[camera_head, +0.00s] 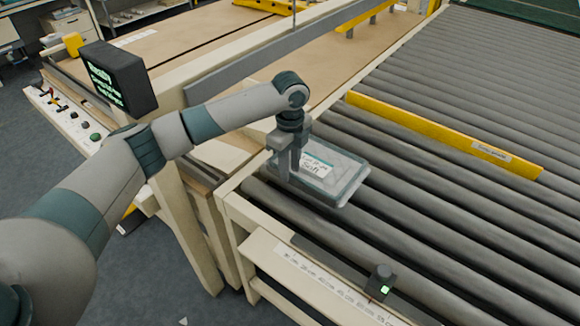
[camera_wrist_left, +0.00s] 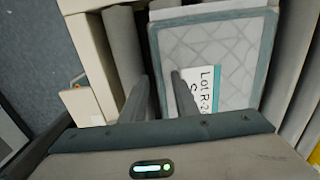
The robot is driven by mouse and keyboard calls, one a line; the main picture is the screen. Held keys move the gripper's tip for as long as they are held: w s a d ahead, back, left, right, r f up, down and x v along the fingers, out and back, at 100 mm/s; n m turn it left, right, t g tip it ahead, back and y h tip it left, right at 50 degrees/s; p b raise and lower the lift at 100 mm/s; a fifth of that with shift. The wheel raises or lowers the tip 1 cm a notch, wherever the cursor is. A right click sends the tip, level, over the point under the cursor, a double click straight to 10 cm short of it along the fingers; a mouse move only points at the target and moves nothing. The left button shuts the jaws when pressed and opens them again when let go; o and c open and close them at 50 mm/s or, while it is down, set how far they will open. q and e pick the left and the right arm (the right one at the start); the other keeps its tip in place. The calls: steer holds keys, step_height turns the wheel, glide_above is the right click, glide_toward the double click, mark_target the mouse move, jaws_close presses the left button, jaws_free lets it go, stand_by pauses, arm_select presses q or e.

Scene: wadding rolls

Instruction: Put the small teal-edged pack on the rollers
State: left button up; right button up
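The small teal-edged pack (camera_head: 346,186) is a flat pale pack with a quilted face and a white label, lying at the near left end of the rollers (camera_head: 430,190). In the left wrist view the pack (camera_wrist_left: 226,48) fills the upper right, with its label partly behind one finger. My left gripper (camera_head: 287,172) points down at the pack's left edge. In the left wrist view its two fingers (camera_wrist_left: 160,80) stand apart with the pack's edge near them; I cannot tell whether they clamp it. My right gripper is not in view.
A yellow bar (camera_head: 440,133) crosses the rollers beyond the pack. A cream frame (camera_head: 260,250) borders them, with a small dark device (camera_head: 381,280) on its front. A dark display (camera_head: 118,78) stands at left. Rollers to the right are clear.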

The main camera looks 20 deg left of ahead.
arm_select(q)
steer(key=shift+r+b, duration=0.3)
steer(key=shift+r, duration=0.25)
step_height(320, 180, up, 11)
steer(key=b, duration=0.3)
steer(key=shift+r, duration=0.1)
